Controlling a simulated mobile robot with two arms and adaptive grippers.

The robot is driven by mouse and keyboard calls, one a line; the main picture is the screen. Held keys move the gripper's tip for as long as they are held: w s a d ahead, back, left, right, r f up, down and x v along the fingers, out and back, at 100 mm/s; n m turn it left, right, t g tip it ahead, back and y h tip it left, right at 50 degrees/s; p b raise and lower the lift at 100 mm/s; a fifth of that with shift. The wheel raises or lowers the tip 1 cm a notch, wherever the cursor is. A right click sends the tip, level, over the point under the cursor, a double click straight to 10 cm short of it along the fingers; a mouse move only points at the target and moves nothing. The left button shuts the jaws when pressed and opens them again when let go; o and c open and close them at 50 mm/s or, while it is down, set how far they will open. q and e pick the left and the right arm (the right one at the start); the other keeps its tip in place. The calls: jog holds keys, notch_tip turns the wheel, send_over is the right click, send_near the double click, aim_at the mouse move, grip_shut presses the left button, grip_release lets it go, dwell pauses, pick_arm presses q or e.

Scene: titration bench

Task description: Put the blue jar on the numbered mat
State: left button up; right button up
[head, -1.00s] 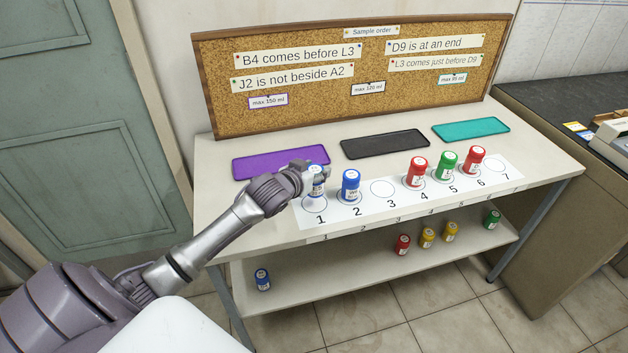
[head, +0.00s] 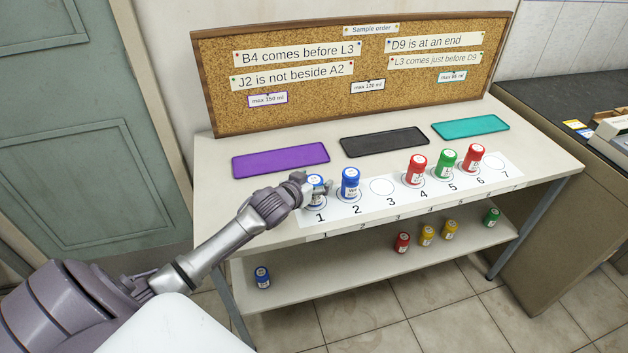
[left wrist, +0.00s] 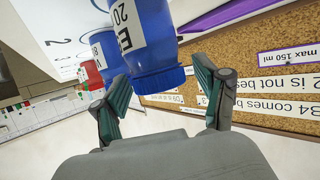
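A blue jar (head: 315,182) with a white label stands upright at circle 1 of the white numbered mat (head: 382,210), partly hidden by my left gripper. My left gripper (head: 322,190) is open, its fingers on either side of this jar. In the left wrist view the jar (left wrist: 150,45) shows close up between the fingers (left wrist: 165,88), with slim gaps beside its cap. A second blue jar (head: 350,184) stands on circle 2. A third blue jar (head: 262,277) stands on the lower shelf at left. My right gripper is not in view.
Red (head: 415,170), green (head: 446,163) and red (head: 474,158) jars stand on circles 4, 5 and 6. Circles 3 and 7 are empty. Purple (head: 281,160), black (head: 384,142) and teal (head: 470,127) trays lie empty behind. Several jars stand on the lower shelf (head: 350,285).

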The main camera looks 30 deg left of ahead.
pick_arm(q)
jog(key=shift+r, duration=0.25)
jog(key=v, duration=1.2)
